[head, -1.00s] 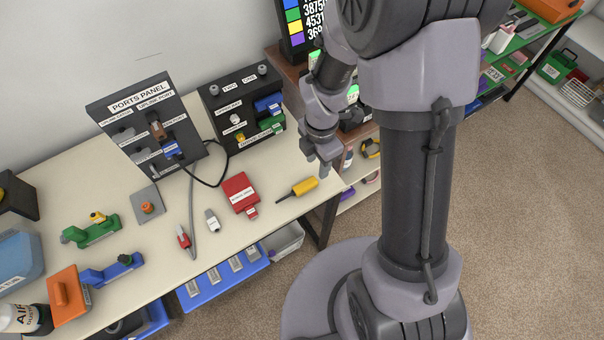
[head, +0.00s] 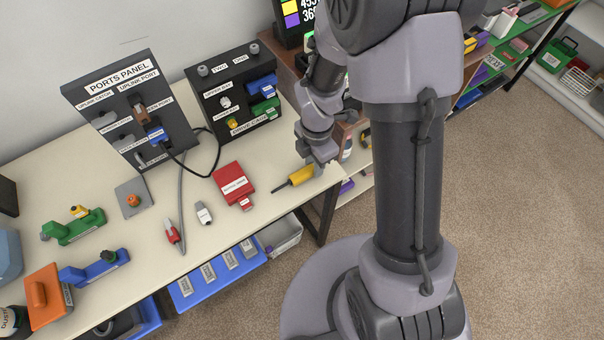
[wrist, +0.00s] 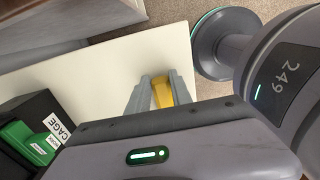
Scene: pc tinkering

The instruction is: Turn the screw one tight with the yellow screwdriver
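The yellow screwdriver (head: 302,176) lies on the table near its right end, its dark shaft pointing left. My gripper (head: 322,162) is at the handle end, pointing down. In the wrist view the fingers of my gripper (wrist: 161,97) are apart, with the yellow handle (wrist: 161,90) showing between them. I see no clear grip, and the exact height over the handle is hard to tell. The black drive cage (head: 218,92) stands at the back of the table. Two grey screws sit on its top, screw two (head: 203,70) at left and screw one (head: 254,48) at right.
A red drive (head: 233,182) lies left of the screwdriver. The black ports panel (head: 104,98) stands left of the cage, with cables hanging from it. Green, blue and orange tools lie at the left.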

